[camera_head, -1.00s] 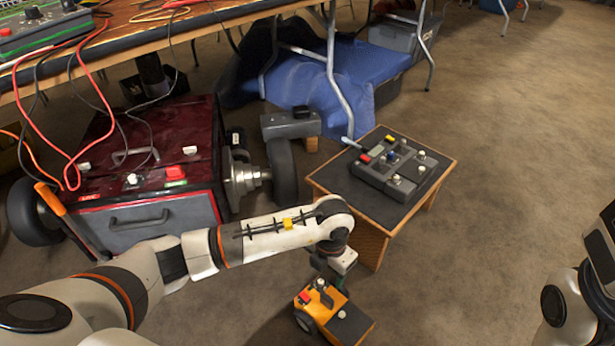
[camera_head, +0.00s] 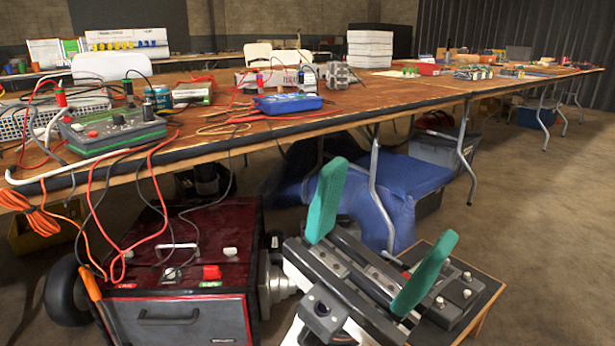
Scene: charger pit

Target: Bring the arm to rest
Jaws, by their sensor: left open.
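My left gripper (camera_head: 382,230) is raised in the lower middle of the head view, close to the camera. Its two green fingers are spread wide apart, with nothing between them. It hides part of the low wooden stand (camera_head: 486,300) and of the grey button box (camera_head: 462,299) on it. My right gripper is not in view.
A dark red wheeled unit (camera_head: 215,236) stands at lower left, close beside the gripper. Behind is a long workbench (camera_head: 410,97) with instruments and hanging cables. A blue cloth (camera_head: 410,178) lies beneath. Open floor (camera_head: 550,220) lies to the right.

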